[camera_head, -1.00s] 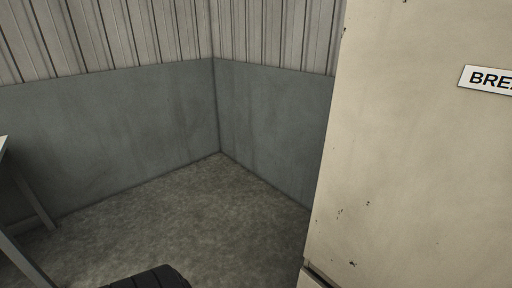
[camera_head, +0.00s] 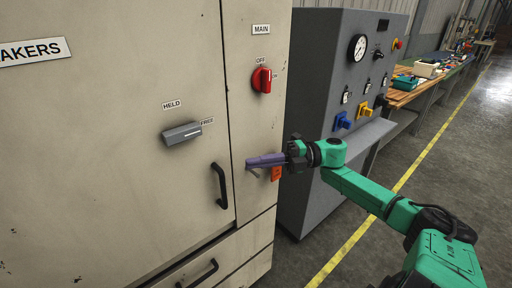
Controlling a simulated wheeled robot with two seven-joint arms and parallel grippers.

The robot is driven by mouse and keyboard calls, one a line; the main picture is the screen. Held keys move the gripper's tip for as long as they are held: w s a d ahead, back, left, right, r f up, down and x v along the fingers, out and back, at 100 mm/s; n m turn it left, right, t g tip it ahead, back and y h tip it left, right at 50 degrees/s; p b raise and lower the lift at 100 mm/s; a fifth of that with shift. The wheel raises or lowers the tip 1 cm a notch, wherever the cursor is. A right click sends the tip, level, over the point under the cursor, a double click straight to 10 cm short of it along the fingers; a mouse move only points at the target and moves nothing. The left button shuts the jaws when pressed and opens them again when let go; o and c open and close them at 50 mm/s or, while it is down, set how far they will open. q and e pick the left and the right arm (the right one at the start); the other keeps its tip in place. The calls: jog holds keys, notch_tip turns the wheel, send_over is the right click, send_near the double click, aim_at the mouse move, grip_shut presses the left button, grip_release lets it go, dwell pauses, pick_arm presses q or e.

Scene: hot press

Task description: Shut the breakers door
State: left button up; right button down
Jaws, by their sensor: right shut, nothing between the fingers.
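The cream breakers door (camera_head: 110,130) fills the left of the view, with part of its "BREAKERS" label at the top. It lies about flush with the narrow panel to its right; a thin seam runs between them, and I cannot tell if it is fully closed. A black handle (camera_head: 220,186) is near its right edge. A grey latch lever (camera_head: 182,134) sits between the words HELD and FREE. My right gripper (camera_head: 248,162) is shut and empty, its purple fingers pointing left in front of the narrow panel, right of the handle. My left gripper is not in view.
A red MAIN switch (camera_head: 262,79) is above my right gripper, and an orange tag (camera_head: 276,173) is beside it. A drawer handle (camera_head: 199,274) is below the door. A grey console (camera_head: 325,60) stands to the right, then a workbench (camera_head: 405,96) and open floor with a yellow line.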

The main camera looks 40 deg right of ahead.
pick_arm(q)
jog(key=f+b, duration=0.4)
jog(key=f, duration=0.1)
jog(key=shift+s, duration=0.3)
pick_arm(e)
jog(key=w+d, duration=0.6)
jog(key=d, duration=0.1)
jog(key=shift+w+d+r, duration=0.1)
jog(key=shift+w+d, duration=0.1)
jog(key=shift+w, duration=0.05)
